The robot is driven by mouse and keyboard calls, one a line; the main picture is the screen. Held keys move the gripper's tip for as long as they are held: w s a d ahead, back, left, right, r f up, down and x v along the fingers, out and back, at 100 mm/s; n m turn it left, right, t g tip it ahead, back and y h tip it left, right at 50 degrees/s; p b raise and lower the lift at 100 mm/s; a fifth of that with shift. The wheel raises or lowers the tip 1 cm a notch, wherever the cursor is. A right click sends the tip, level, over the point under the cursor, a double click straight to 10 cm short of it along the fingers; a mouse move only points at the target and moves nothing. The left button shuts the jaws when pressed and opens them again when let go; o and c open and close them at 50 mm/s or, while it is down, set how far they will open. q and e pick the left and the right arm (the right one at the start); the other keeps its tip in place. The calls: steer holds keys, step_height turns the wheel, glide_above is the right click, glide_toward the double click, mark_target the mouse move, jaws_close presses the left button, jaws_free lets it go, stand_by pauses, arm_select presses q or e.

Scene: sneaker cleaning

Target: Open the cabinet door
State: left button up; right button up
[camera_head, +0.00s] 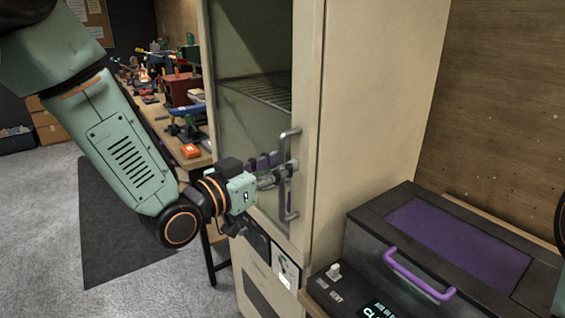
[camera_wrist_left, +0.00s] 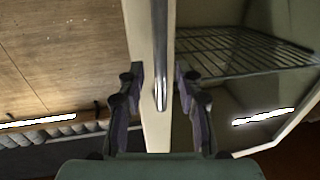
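The cabinet (camera_head: 380,110) is tall and cream-coloured, with a glass-panelled door (camera_head: 306,90). The door looks shut in the head view. Its vertical metal handle (camera_head: 289,190) is on the right side of the door frame. My left gripper (camera_head: 276,172) is at the handle, with its purple-grey fingers around it. In the left wrist view the handle (camera_wrist_left: 160,55) runs between the two open fingers (camera_wrist_left: 158,98), with a gap visible on each side. A wire rack (camera_head: 258,90) shows behind the glass. My right gripper is not in view.
A black box with a purple lid panel (camera_head: 460,240) and purple handle stands right of the cabinet. A small black control box (camera_head: 345,290) sits before it. A cluttered workbench (camera_head: 190,155) is behind my left arm. Grey floor (camera_head: 50,230) is open at left.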

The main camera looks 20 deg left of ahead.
arm_select(q)
steer(key=shift+x, duration=0.75)
steer(key=shift+s+a, duration=0.1)
steer(key=shift+a, duration=0.05)
steer(key=c, duration=0.4)
jaws_close()
